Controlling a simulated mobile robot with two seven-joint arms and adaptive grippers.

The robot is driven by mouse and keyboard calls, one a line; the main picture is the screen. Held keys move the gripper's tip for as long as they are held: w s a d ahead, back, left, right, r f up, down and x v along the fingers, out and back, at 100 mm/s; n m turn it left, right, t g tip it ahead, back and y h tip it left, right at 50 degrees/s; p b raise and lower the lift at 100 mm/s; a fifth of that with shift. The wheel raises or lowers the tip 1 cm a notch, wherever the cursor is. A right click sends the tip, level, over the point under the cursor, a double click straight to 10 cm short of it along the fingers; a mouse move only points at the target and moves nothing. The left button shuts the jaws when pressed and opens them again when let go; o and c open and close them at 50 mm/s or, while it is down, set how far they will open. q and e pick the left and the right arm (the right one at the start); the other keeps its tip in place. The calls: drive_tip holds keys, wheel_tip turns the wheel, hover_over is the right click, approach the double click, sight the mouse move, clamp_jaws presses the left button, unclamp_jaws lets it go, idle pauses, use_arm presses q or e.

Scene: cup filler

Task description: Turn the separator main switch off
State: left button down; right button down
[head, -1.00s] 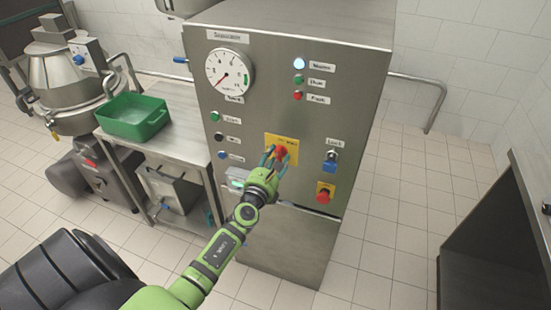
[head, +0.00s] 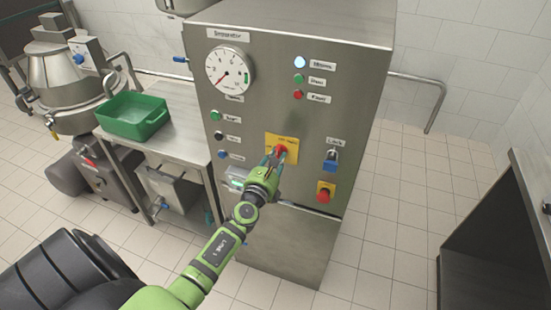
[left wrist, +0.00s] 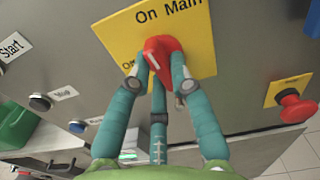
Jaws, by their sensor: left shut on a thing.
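The separator main switch is a red handle (head: 281,149) on a yellow plate (head: 291,140) on the steel cabinet front. In the left wrist view the red handle (left wrist: 162,50) sits below the words "On Main" on the yellow plate (left wrist: 203,50). Another word to its left is mostly hidden by a finger. My left gripper (head: 273,160) has its teal fingers closed around the red handle, and the left wrist view shows the fingertips (left wrist: 161,78) against its sides. The white-blue lamp at the top label (head: 299,62) is lit. My right gripper is not in view.
A red push button (head: 323,195) on its own yellow plate and a blue padlock (head: 331,158) sit right of the switch. Several push buttons (head: 218,135) line the left. A dial gauge (head: 230,70) is above. A table with a green tub (head: 133,117) stands left.

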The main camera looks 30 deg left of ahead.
use_arm(q)
drive_tip(key=shift+w+d+n+b, duration=0.15)
drive_tip(key=shift+n+b, duration=0.55)
drive_tip(key=shift+n, duration=3.45)
drive_tip(key=shift+s+d+n+b, duration=0.15)
drive_tip(key=shift+n+b, duration=0.5)
drive_tip(key=shift+n, duration=3.5)
drive_tip(key=shift+w, duration=0.1)
drive_tip(key=c, duration=1.1)
unclamp_jaws()
drive_tip(key=v, duration=1.2)
drive_tip(key=shift+f, duration=0.1)
